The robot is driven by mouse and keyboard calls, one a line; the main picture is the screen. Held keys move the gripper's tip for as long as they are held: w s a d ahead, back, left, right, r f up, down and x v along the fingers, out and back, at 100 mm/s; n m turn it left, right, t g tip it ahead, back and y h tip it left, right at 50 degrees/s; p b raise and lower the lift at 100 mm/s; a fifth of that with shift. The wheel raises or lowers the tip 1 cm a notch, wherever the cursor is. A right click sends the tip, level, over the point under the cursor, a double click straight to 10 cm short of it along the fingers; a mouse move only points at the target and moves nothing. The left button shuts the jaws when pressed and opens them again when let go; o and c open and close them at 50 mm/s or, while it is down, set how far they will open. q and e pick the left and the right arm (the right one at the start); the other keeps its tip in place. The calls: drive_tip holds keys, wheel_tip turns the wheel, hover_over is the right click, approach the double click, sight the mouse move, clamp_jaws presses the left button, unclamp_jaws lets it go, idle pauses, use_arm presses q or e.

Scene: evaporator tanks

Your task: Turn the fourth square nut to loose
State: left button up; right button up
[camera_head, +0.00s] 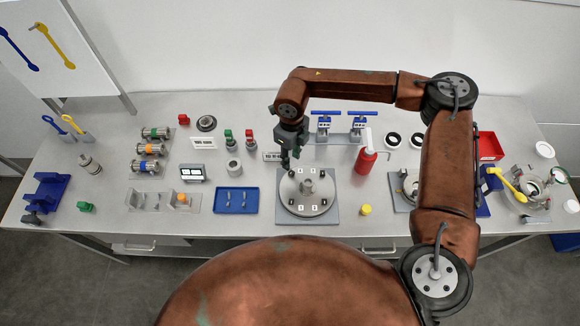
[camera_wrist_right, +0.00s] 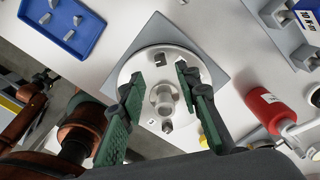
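A round pale flange plate (camera_head: 308,208) with a raised central hub lies on a grey square base (camera_head: 283,215) at the middle of the table. Small square nuts sit around the hub, with small white number labels too small to read surely. In the wrist view the plate (camera_wrist_right: 135,66) shows one dark nut (camera_wrist_right: 160,58) at the top and another (camera_wrist_right: 167,126) below the hub. My right gripper (camera_head: 288,165) hangs over the plate's upper-left edge. Its green-padded fingers (camera_wrist_right: 162,98) are spread apart, with the hub visible between them and nothing held. My left gripper is not seen.
A blue tray (camera_head: 237,207) lies left of the plate and a red bottle (camera_head: 366,160) stands to its upper right. A yellow cap (camera_head: 366,210) lies right of the base. A stand with blue handles (camera_head: 340,138) is behind.

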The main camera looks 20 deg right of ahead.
sight(292, 172)
wheel_tip(292, 172, down, 8)
drive_tip(key=shift+d+r+p, duration=0.1)
drive_tip(key=shift+r+p, duration=0.15)
drive_tip(key=shift+p, duration=0.25)
drive_tip(key=shift+c, duration=0.2)
clamp_jaws()
